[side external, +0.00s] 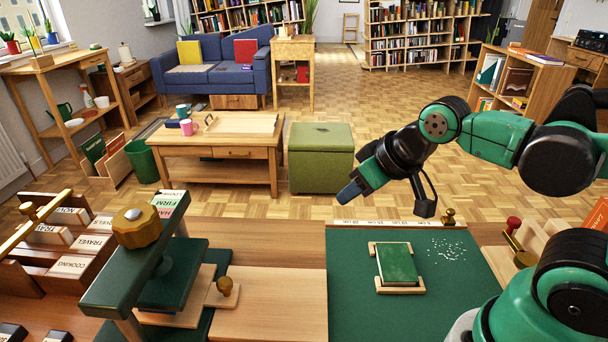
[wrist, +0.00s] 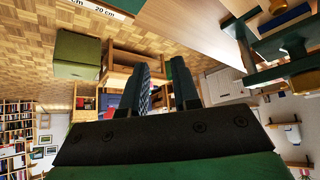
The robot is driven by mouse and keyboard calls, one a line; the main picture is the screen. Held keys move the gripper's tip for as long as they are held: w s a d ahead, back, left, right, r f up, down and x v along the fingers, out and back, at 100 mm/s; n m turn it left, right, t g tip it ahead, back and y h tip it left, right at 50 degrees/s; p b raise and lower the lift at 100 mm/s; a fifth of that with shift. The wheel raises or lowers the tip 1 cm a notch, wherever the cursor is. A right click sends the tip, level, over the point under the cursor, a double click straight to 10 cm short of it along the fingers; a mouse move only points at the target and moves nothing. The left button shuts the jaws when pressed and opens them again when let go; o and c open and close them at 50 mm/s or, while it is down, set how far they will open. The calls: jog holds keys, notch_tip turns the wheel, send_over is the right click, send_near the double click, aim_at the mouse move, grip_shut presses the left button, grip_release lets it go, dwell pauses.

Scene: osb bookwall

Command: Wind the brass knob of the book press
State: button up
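In the wrist view the press (wrist: 270,52) is at the upper right, with the knob (wrist: 306,82) at the right edge. My gripper (side external: 348,193) is in the air to the right of the knob, well apart from it. In the wrist view its fingers (wrist: 161,72) are apart with nothing between them.
A green mat (side external: 350,310) holds a green book (side external: 396,264) in a wooden cradle. A wooden board (side external: 270,300) lies between mat and press. A small knobbed wooden block (side external: 223,292) is beside the press. Labelled book racks (side external: 70,240) stand left. Air between gripper and knob looks clear.

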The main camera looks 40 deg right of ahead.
jog(key=o, duration=1)
jog(key=w+a+r+n+g+y, duration=0.1)
jog(key=w+a+r+n+y, duration=0.1)
jog(key=w+a+r+n, duration=0.1)
jog(key=shift+w+a+n, duration=0.4)
jog(key=shift+w+a, duration=0.15)
jog(key=shift+a, duration=0.2)
jog(key=n+g+y, duration=0.6)
jog(key=n+y, duration=0.1)
jog(key=n, duration=0.7)
send_near(137, 214)
jog(key=x, duration=0.4)
jog(key=shift+a+f, duration=0.2)
jog(key=shift+f, duration=0.1)
jog(key=shift+a+f, duration=0.15)
jog(key=shift+a, duration=0.2)
jog(key=shift+x, duration=2.55)
jog(key=c, duration=1.2)
